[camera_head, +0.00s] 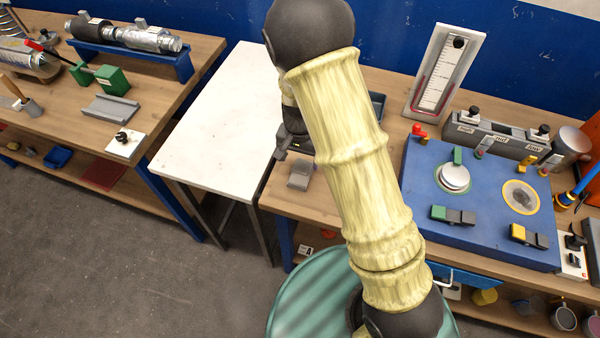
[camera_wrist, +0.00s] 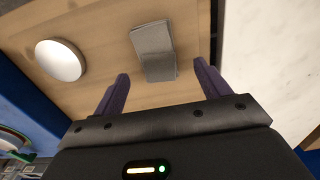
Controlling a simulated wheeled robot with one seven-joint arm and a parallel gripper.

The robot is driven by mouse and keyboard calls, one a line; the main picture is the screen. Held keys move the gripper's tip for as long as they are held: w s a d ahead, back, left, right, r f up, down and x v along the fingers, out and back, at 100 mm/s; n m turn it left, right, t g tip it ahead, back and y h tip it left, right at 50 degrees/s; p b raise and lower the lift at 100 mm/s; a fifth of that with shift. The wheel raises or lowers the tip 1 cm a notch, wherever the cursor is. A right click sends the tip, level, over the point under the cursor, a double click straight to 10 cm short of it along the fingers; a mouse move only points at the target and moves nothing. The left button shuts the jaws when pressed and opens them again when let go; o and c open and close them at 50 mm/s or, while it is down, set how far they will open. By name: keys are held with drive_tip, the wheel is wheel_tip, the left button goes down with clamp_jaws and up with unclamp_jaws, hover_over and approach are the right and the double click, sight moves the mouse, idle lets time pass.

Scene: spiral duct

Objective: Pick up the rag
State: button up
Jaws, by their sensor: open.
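A grey folded piece of cloth, which looks like the rag (camera_wrist: 153,48), lies on the wooden bench top in the wrist view. It also shows in the head view (camera_head: 300,174), near the bench's left front corner. My gripper (camera_wrist: 160,72) is open, its two purple fingers apart. In the wrist view the rag appears beyond and between the fingertips, with nothing held. In the head view my gripper (camera_head: 290,146) is just above and behind the rag in the picture, partly hidden by my arm. I cannot tell the exact height gap.
A white round object (camera_wrist: 60,60) stands on the bench beside the rag. A white table (camera_head: 222,115) adjoins on the left. A blue panel (camera_head: 470,225) with switches, a gauge board (camera_head: 447,75) and a grey block (camera_head: 497,133) occupy the bench right of my arm.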

sight(301, 171)
drive_tip(key=f, duration=0.1)
drive_tip(key=f+p, duration=0.1)
drive_tip(key=f, duration=0.2)
drive_tip(key=shift+s+d, duration=0.2)
drive_tip(key=shift+d, duration=0.05)
drive_tip(key=shift+f, duration=0.5)
drive_tip(key=c, duration=1.1)
drive_tip(key=shift+o, duration=0.2)
drive_tip(key=shift+w+r, duration=0.1)
drive_tip(key=shift+r, duration=0.1)
wheel_tip(301, 171, up, 10)
drive_tip(key=b, duration=0.1)
drive_tip(key=shift+f, duration=0.15)
